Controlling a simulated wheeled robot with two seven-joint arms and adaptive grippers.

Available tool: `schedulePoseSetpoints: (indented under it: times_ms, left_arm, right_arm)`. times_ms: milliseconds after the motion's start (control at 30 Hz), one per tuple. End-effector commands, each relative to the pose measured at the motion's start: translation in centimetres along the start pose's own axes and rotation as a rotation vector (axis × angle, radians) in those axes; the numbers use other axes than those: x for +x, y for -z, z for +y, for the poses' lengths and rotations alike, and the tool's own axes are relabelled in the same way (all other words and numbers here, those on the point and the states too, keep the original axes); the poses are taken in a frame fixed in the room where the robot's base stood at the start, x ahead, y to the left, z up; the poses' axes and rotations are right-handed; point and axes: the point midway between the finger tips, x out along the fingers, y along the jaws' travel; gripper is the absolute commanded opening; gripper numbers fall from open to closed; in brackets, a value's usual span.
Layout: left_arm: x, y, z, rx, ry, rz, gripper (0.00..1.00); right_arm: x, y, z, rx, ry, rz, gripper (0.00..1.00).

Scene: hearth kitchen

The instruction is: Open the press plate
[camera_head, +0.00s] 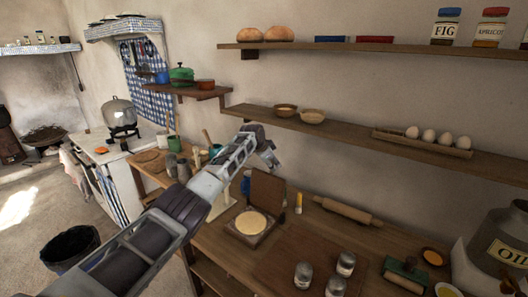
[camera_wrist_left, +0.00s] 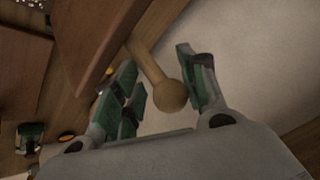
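The wooden press stands on the counter with its square plate (camera_head: 267,189) raised, roughly upright. A pale round of dough (camera_head: 251,222) lies on its base (camera_head: 238,237). My left gripper (camera_head: 268,151) is just above the raised plate in the head view. In the left wrist view, my left gripper's fingers (camera_wrist_left: 160,80) are open. A wooden rod with a ball end (camera_wrist_left: 170,96) shows between them, beside a wooden board edge (camera_wrist_left: 112,42) that looks like the plate. I cannot tell whether a finger touches the ball. My right gripper is not in view.
A wall shelf (camera_head: 345,137) with bowls and eggs runs above. Mugs and utensils crowd the left.

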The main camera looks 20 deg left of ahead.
Motion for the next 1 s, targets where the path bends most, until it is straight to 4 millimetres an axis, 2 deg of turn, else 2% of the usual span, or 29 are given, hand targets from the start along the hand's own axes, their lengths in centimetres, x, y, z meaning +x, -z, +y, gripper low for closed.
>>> schedulePoseSetpoints:
  times_ms: [533, 1000]
  left_arm:
    - [-2.2, -0.1, 0.0, 0.001, 0.003, -0.002, 0.42]
    - [-5.1, -0.1, 0.0, 0.002, 0.003, -0.001, 0.42]
  right_arm:
    - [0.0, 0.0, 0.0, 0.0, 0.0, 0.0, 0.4]
    - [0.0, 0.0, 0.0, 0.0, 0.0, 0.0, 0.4]
